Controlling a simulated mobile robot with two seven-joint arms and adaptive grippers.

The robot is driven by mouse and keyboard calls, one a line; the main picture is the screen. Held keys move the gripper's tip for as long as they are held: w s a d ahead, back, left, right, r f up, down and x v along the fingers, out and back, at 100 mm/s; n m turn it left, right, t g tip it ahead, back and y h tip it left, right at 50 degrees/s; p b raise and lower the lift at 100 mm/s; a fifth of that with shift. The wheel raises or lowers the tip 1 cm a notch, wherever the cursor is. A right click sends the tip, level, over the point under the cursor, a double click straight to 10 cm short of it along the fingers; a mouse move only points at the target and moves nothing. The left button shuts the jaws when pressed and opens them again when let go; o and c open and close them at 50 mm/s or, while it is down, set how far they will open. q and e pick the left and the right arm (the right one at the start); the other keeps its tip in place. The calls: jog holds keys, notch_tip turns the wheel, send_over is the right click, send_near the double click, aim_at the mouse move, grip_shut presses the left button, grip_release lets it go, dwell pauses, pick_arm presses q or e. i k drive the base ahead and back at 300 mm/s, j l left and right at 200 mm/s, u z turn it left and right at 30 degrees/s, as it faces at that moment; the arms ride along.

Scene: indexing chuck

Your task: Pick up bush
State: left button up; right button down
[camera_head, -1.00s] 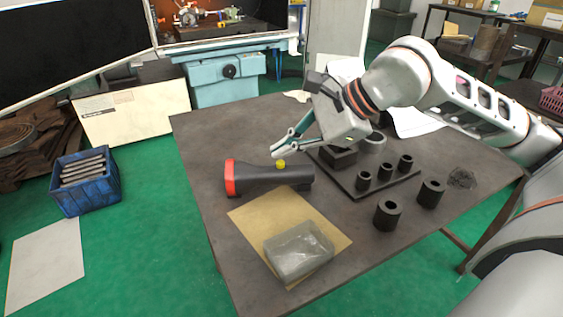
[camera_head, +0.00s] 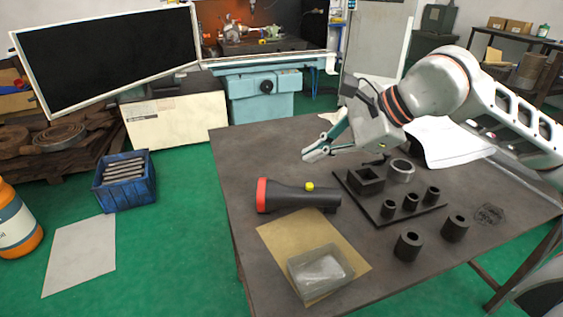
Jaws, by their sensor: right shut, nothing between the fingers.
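Two black hollow bushes stand upright on the dark table, a nearer one (camera_head: 408,247) and one to its right (camera_head: 455,228). Both are in front of a black base plate (camera_head: 360,196). Three smaller black cylinders with holes (camera_head: 410,202) stand in a row on the plate, with a square black block (camera_head: 366,180) and a grey ring (camera_head: 401,171) behind them. My right gripper (camera_head: 308,154) is shut and empty, in the air behind the flashlight and to the left of the plate, well apart from the bushes. My left gripper is out of view.
A black flashlight (camera_head: 298,197) with a red head and yellow button lies on the table. A clear box (camera_head: 320,272) sits on brown paper (camera_head: 283,236) near the front edge. White paper (camera_head: 445,142) lies at the back right. The table's left part is clear.

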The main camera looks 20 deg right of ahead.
aim_at(456, 226)
jog(key=k, duration=1)
